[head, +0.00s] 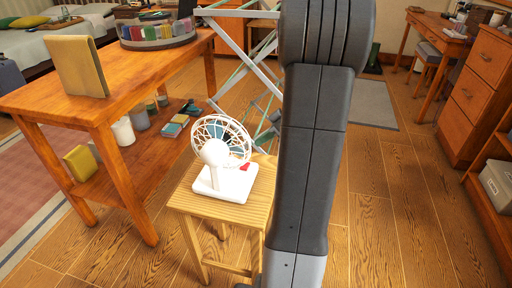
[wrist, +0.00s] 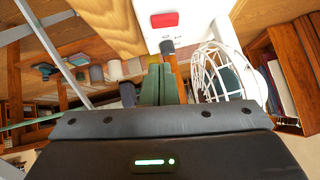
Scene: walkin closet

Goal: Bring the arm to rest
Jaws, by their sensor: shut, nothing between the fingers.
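My arm stands upright in the middle of the head view and hides my gripper there. In the wrist view my gripper (wrist: 160,84) shows as narrow fingers close together beyond its dark body, with nothing held. The white fan (head: 219,150) stands upright on a small wooden stool (head: 250,207), left of my arm in the head view. In the wrist view its white cage (wrist: 222,75) is to the right of the fingers. Its base with a red button (wrist: 165,20) is above them. I cannot tell the exact gap between fingers and fan.
A wooden table (head: 130,78) with a lower shelf of jars and boxes is at left. A metal drying rack (head: 250,55) stands behind the stool. Wooden drawers (head: 480,88) are at right. The wooden floor (head: 385,215) right of my arm is clear.

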